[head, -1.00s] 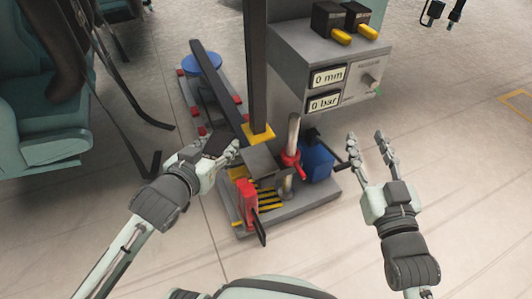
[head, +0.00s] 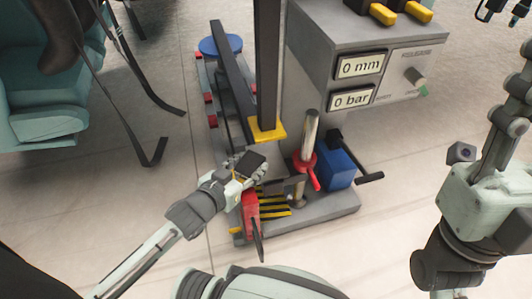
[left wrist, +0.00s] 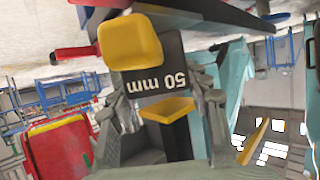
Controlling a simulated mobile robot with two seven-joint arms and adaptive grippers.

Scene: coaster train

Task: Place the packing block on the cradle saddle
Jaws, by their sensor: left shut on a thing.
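The packing block is a dark block marked "50 mm" with yellow parts, seen in the left wrist view (left wrist: 155,82). My left gripper (left wrist: 165,105) is shut on it. In the head view, my left gripper (head: 238,172) holds the block's dark top (head: 250,163) above the stand's base, in front of the column foot. A grey plate (head: 287,187), partly hidden by the hand, looks like the cradle saddle; I cannot tell whether the block touches it.
A dark column (head: 267,70) with a yellow foot rises behind the hand. A red part (head: 250,212) stands at the base's front left. A steel cylinder (head: 310,130), red lever and blue box (head: 335,165) stand right. The gauge cabinet (head: 330,35) is behind. Floor in front is clear.

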